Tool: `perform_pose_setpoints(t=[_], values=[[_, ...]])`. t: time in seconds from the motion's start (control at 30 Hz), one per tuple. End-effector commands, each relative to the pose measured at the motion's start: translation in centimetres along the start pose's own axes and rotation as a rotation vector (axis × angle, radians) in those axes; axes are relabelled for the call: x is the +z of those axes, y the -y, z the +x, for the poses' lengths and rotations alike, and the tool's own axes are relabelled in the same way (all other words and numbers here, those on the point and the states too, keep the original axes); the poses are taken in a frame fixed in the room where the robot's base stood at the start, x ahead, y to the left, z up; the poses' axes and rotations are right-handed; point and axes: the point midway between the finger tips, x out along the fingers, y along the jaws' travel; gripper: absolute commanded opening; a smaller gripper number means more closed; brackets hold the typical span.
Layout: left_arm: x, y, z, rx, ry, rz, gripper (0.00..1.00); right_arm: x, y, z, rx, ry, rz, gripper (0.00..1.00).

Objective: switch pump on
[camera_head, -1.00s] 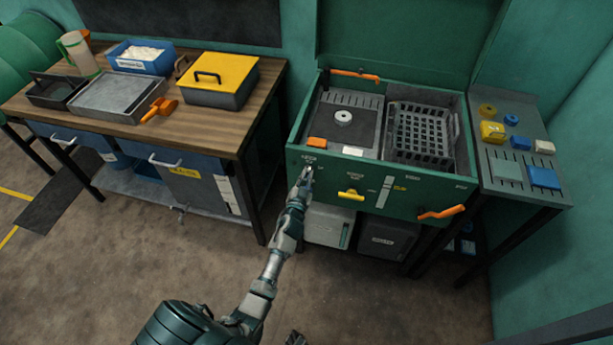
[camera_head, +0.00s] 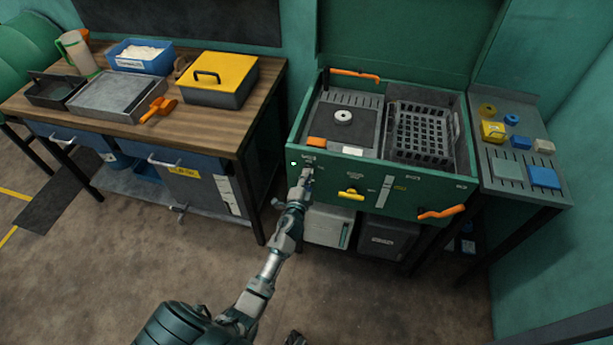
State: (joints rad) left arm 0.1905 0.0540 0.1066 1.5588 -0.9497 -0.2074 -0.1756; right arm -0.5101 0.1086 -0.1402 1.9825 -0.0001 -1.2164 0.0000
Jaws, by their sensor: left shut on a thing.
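The green machine's front panel (camera_head: 400,187) carries labels, a yellow knob (camera_head: 350,193) and a slot-like gauge. My left gripper (camera_head: 308,172) is at the panel's left end, just below a small label, touching or nearly touching its face. It is shut on a small control there, which the fingers mostly hide; I take it to be the pump switch, but cannot read the label. A small green light (camera_head: 293,164) shows on the panel just left of the gripper. A small dark piece (camera_head: 295,338) at the bottom edge may be my right gripper; its jaws cannot be made out.
The machine's open tub holds a black basket (camera_head: 422,132). Orange handles are on its back edge (camera_head: 354,75) and front right (camera_head: 441,212). A wooden workbench (camera_head: 128,132) stands left, a grey side table (camera_head: 523,185) right. The floor in front is clear.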

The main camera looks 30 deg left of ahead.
Motion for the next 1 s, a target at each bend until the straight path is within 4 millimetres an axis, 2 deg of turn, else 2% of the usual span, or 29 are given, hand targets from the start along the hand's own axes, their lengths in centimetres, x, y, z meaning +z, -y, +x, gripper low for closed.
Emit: perform_pose_setpoints(t=[0.3, 0.73, 0.77, 0.83, 1.0], values=[[-0.06, -0.49, -0.12, 0.007, -0.002, 0.077, 0.0, -0.09, -0.03, -0.12, 0.001, -0.001, 0.0, 0.4], [-0.07, -0.63, -0.15, 0.01, -0.001, 0.084, 0.0, -0.69, -0.1, -0.21, 0.002, -0.011, -0.001, 0.4], [-0.07, -0.64, -0.15, 0.01, -0.001, 0.084, 0.18, -0.73, -0.11, -0.21, 0.002, -0.012, -0.001, 0.4], [-0.06, -0.63, -0.15, 0.009, -0.001, 0.083, 0.35, -0.78, -0.1, -0.21, 0.002, -0.013, -0.001, 0.4], [-0.02, -0.37, -0.11, 0.005, -0.001, 0.082, 0.35, -0.76, -0.08, -0.21, 0.002, -0.013, -0.002, 0.4]])
